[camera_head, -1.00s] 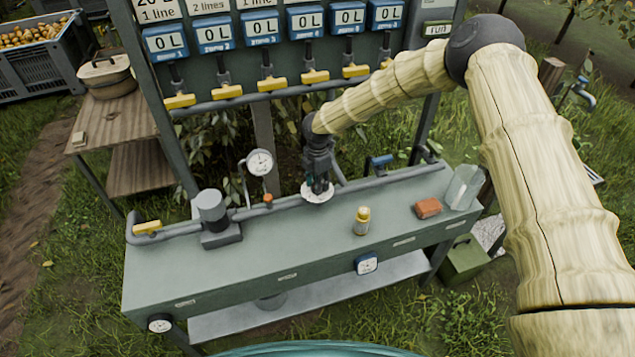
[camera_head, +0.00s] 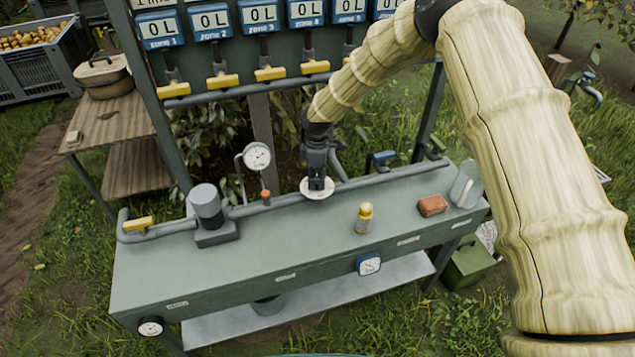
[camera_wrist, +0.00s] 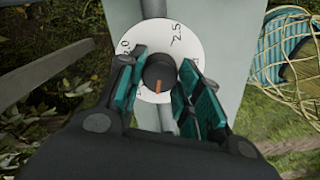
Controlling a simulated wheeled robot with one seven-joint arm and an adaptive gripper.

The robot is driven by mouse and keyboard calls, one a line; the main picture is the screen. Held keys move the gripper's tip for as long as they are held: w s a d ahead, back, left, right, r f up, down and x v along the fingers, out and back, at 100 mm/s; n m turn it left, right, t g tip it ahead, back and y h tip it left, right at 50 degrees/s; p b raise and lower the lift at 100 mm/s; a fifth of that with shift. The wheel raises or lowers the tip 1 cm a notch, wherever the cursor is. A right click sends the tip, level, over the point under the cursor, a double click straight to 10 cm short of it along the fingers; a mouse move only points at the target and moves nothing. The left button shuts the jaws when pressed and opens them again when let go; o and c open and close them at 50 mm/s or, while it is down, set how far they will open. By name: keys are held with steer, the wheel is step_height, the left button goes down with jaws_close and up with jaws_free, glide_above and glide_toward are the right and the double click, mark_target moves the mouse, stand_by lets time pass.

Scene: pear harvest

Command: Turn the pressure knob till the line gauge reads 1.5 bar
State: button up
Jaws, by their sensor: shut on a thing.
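The pressure knob (camera_wrist: 159,72) is a small dark knob with an orange mark, on a round white dial plate (camera_wrist: 182,28) printed with numbers such as 2.5. The plate also shows on the bench pipe in the head view (camera_head: 318,193). The orange mark points toward the bottom of the wrist picture. My gripper (camera_wrist: 159,80) is shut on the knob, its teal pads on either side; in the head view it points down at the plate (camera_head: 317,186). The line gauge (camera_head: 257,157) is a round white dial left of my gripper; its reading is too small to tell.
Yellow-handled valves (camera_head: 270,73) hang under blue zone displays behind. A blue-handled valve (camera_head: 382,159) stands to the right.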

mark_target(317, 180)
steer(key=m+b, duration=0.2)
steer(key=m, duration=0.4)
steer(key=shift+m, duration=0.3)
stand_by(0.4)
steer(key=o, duration=1.1)
steer(key=shift+c, duration=0.2)
step_height(317, 180, up, 12)
steer(key=shift+d, duration=0.1)
